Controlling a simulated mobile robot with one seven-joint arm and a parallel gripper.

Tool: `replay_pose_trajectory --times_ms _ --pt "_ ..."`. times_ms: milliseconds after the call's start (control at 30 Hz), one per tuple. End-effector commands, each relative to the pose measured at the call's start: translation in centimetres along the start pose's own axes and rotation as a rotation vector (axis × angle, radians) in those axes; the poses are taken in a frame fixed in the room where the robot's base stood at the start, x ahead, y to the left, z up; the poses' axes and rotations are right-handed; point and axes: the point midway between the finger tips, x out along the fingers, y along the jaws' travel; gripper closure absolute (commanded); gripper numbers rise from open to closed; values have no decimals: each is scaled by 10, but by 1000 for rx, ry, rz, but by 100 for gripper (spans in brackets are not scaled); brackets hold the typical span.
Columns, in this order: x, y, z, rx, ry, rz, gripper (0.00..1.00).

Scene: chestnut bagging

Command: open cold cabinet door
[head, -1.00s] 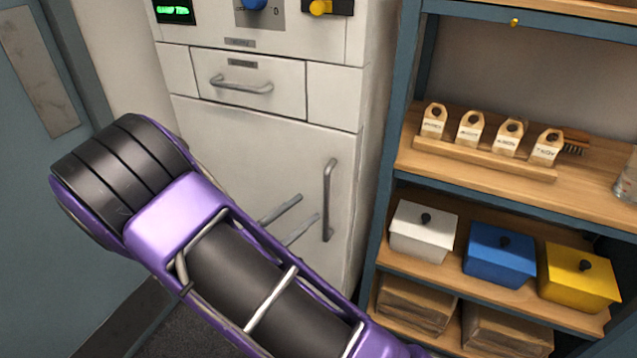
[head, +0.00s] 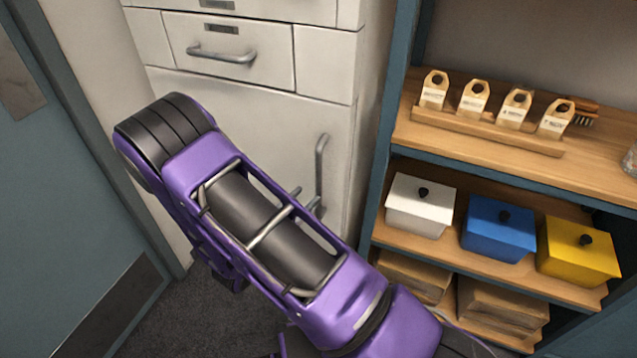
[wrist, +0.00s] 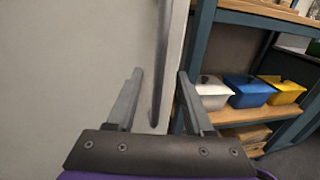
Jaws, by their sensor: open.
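The cold cabinet door (head: 265,112) is the large pale lower panel, and it looks shut. Its grey vertical bar handle (head: 321,165) is near the door's right edge. In the wrist view the handle (wrist: 160,65) runs between my two fingers, apart from both as far as I can see. My gripper (head: 306,198) is open at the handle's lower part, mostly hidden behind my purple arm in the head view. In the wrist view my gripper (wrist: 160,75) has one finger over the door face and one to the right of the handle.
A drawer (head: 228,50) with its own handle sits above the door. A blue-framed shelf (head: 392,120) stands close on the right, holding white (head: 421,205), blue (head: 498,230) and yellow (head: 578,250) boxes. A blue-grey door (head: 60,220) is on the left.

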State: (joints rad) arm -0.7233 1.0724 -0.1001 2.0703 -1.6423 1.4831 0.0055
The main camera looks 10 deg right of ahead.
Motion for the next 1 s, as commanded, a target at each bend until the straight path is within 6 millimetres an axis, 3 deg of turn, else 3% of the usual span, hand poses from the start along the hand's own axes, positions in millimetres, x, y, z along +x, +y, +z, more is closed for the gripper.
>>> replay_pose_trajectory --times_ms 100,300,500,767,1000 --pt "26 -1 0 0 -1 -5 48" --pt "56 0 0 1 0 -2 48" --pt "67 0 0 0 0 0 48" --pt "68 0 0 0 0 0 48" --pt "68 0 0 0 0 0 91"
